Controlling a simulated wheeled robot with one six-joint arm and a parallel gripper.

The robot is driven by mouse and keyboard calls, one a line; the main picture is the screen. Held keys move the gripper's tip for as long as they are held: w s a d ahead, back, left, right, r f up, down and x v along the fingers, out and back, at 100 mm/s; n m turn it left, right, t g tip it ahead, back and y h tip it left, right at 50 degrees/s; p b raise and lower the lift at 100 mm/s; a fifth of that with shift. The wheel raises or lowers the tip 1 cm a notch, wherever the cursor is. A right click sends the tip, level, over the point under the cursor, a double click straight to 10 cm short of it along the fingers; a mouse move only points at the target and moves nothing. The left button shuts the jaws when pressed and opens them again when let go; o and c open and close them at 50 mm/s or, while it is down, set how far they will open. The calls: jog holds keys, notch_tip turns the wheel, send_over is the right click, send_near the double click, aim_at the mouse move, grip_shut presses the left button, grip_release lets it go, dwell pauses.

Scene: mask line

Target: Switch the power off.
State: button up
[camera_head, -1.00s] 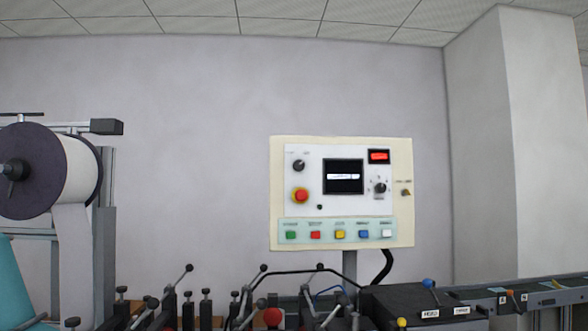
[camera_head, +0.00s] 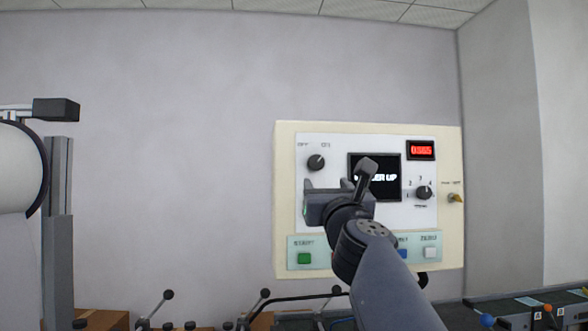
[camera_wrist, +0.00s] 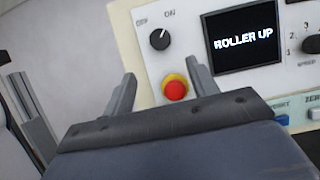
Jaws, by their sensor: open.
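The control panel (camera_head: 286,215) is cream with a white face. A black rotary knob (camera_head: 316,162) with OFF and ON labels sits at its upper left; in the wrist view (camera_wrist: 160,39) its white mark appears turned toward ON. My gripper (camera_head: 328,186) is open and empty in front of the panel, just below the knob. In the wrist view my two fingers (camera_wrist: 160,70) stand apart, with the knob above and between them. A red button (camera_wrist: 174,88) with a yellow collar shows between the fingers; the arm hides it in the head view.
A black screen (camera_wrist: 243,39) reads "ROLLER UP". A red number display (camera_head: 421,150), a selector knob (camera_head: 424,192) and a small yellow switch (camera_head: 456,198) are to the right. A green button (camera_head: 304,258) is below. Levers and a paper roll (camera_head: 20,170) stand at left.

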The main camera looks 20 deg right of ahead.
aim_at(317, 165)
jog(key=p+x, duration=0.4)
jog(key=x, duration=0.6)
jog(key=shift+w+d+r, duration=0.2)
jog(key=shift+w+r, duration=0.1)
jog(key=shift+r, duration=0.05)
jog(key=shift+c, duration=0.6)
jog(key=c, duration=0.9)
